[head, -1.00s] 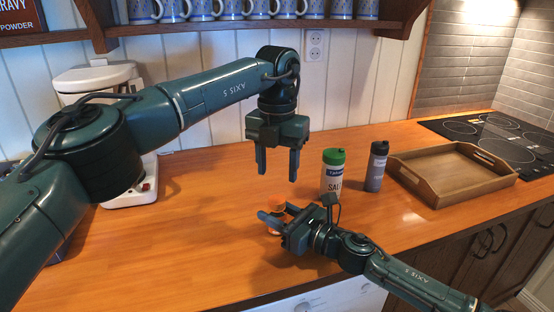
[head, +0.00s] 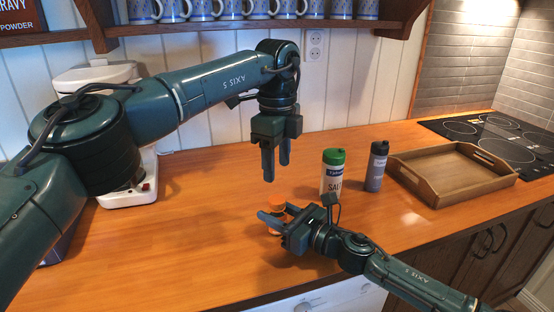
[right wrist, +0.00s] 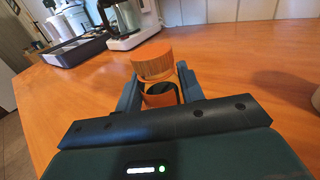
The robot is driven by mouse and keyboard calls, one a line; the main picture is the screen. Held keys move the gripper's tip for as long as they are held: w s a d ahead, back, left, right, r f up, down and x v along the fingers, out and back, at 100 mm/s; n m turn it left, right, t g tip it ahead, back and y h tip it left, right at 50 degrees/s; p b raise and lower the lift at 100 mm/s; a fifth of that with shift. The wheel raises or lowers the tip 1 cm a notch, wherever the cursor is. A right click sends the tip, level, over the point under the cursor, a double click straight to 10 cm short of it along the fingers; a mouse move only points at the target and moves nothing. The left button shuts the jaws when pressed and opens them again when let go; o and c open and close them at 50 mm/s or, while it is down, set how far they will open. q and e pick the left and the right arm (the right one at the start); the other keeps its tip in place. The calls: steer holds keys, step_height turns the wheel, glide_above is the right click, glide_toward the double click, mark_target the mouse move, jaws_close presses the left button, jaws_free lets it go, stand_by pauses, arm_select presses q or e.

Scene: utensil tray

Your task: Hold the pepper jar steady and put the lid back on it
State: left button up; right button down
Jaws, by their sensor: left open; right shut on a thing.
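The pepper jar (right wrist: 160,98) stands between the fingers of my right gripper (head: 277,214), which is shut on it near the counter's front. Fingers hide much of the jar. An orange lid (head: 276,199) shows at the jar's top, above the fingers; it also shows in the right wrist view (right wrist: 152,62). I cannot tell whether the lid is seated. My left gripper (head: 276,172) is open and empty, pointing down above the lid and apart from it.
A salt jar (head: 332,172) with a green lid and a dark grey jar (head: 376,167) stand to the right. A wooden tray (head: 440,197) lies beyond them, beside the hob (head: 490,137). A white appliance (head: 131,194) stands at the left. The middle-left counter is clear.

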mark_target(277, 199)
arm_select(q)
steer(key=shift+f, duration=0.15)
steer(key=shift+f, duration=3.9)
steer(key=shift+c, duration=0.2)
